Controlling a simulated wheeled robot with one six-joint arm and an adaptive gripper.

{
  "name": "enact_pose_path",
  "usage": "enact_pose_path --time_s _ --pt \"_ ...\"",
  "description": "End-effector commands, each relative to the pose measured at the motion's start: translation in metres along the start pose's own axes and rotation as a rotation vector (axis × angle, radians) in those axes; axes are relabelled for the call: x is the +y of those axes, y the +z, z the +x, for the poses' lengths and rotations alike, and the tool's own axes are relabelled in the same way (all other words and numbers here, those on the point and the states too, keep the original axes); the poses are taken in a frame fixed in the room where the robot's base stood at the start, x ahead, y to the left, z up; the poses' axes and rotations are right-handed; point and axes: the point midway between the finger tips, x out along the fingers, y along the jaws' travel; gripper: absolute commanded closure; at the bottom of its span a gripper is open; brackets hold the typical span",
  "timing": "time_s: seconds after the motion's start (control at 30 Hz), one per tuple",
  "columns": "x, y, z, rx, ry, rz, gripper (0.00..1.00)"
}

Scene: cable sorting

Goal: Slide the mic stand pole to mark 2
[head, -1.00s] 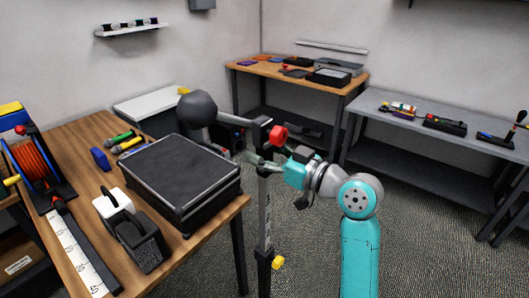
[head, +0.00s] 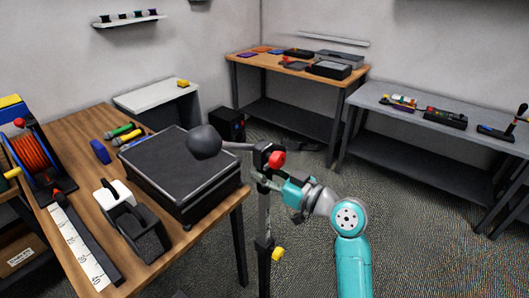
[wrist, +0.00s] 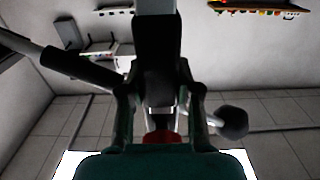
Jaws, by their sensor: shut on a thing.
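The mic stand pole (head: 263,212) stands upright right of the wooden table, with pale markings too small to read. Its boom carries a dark round mic (head: 204,142) to the left, over the black case. A red knob (head: 277,159) sits at the boom joint, and a yellow knob (head: 277,254) at the lower collar. My gripper (head: 264,180) is shut on the pole just below the boom joint. In the wrist view the dark upper part of the stand (wrist: 155,65) lies between my fingers, and the mic (wrist: 232,122) shows at right.
The black case (head: 182,168) lies on the wooden table (head: 224,212) close left of the pole. A grey tape dispenser (head: 135,225) and an orange cable reel (head: 32,145) are further left. A grey bench (head: 385,125) stands at right. Carpet is open between.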

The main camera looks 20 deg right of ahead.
Motion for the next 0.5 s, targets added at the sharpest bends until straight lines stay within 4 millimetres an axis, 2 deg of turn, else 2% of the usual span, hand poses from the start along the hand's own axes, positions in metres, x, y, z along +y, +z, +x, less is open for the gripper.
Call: enact_pose_path --time_s 0.03,0.2,0.3,0.5 --pt "0.0 0.017 0.0 -0.007 -0.001 0.007 1.0" --pt "0.0 0.049 0.0 -0.005 0.001 0.004 1.0" --pt "0.0 0.055 0.0 -0.002 0.001 0.002 1.0" --pt "0.0 0.056 0.0 -0.001 0.001 0.0 1.0"
